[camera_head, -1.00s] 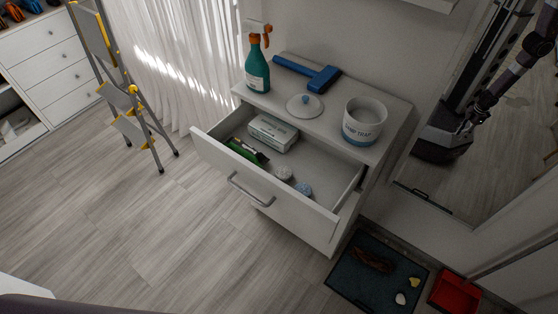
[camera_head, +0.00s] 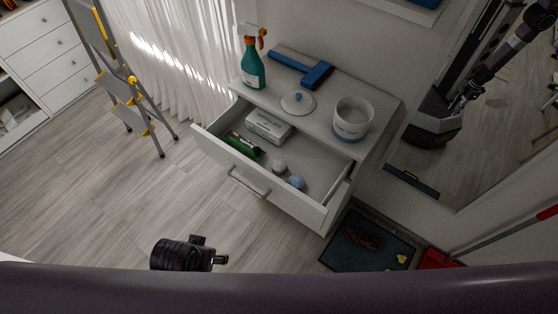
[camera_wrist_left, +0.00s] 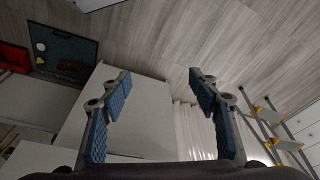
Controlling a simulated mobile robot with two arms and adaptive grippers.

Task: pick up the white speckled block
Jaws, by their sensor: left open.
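A small white speckled block (camera_head: 280,166) lies in the open drawer (camera_head: 277,200) of the white cabinet, close to a light blue speckled piece (camera_head: 296,182). In the left wrist view my left gripper (camera_wrist_left: 159,84) is open, its blue-padded fingers spread wide with nothing between them. A plain pale surface of the cabinet (camera_wrist_left: 146,112) lies beyond the fingers. The block does not show in that view. In the head view my arm crosses the bottom edge, and the fingers cannot be made out there. My right gripper is not in view.
A white box (camera_head: 268,127) and a green item (camera_head: 241,145) share the drawer. A stepladder (camera_head: 118,78) is at left; floor is clear before the drawer.

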